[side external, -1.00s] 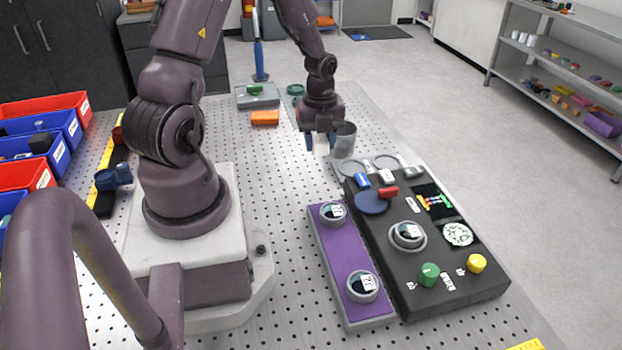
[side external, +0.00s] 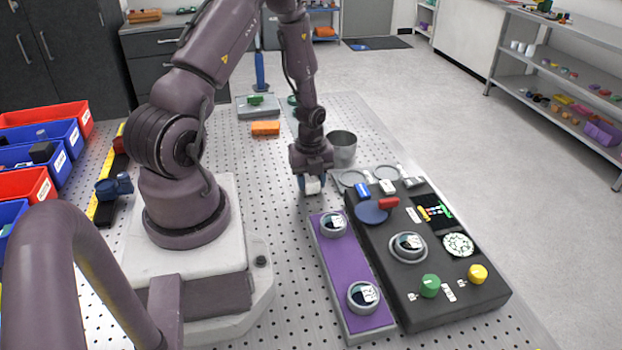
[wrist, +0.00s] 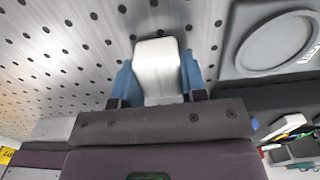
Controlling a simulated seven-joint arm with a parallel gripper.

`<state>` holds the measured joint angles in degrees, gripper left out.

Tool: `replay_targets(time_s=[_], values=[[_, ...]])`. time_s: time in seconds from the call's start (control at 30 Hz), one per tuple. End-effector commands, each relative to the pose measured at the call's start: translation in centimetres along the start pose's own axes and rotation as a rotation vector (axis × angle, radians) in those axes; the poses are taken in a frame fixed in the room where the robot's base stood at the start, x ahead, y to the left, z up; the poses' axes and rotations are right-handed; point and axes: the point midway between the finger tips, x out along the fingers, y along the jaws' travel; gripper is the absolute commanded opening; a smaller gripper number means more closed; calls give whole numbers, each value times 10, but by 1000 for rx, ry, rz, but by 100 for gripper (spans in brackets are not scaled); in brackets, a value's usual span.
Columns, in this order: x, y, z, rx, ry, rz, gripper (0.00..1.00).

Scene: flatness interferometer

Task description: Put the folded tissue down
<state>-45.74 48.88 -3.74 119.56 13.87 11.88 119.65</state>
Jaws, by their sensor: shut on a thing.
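The folded tissue (wrist: 158,68) is a white block with rounded edges. My gripper (wrist: 158,85) is shut on it, with a blue finger on each side. In the side external view the tissue (side external: 313,185) shows white between the blue fingertips of my gripper (side external: 312,184). It is low over the perforated table, just behind the far end of the purple tray. I cannot tell whether the tissue touches the table.
The purple tray (side external: 346,292) with two round pieces and the black instrument box (side external: 457,296) are in front and to the right. A grey cup (side external: 342,150) stands behind my gripper. An orange block (side external: 265,128) lies further back. Bare perforated table (side external: 275,185) is to the left.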

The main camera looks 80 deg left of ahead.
Motion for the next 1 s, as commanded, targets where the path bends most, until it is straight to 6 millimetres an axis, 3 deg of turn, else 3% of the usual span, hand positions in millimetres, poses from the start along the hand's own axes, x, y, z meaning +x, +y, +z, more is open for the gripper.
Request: replay_targets(time_s=[0.17, 0.2, 0.3, 0.67, 1.0], values=[[4, 0, 0, 1, 1, 1, 17], [3, 0, 0, 0, 0, 0, 48], [3, 0, 0, 0, 0, 0, 65], [-5, 0, 0, 0, 0, -2, 65], [-71, -1, 1, -1, -5, -6, 65]])
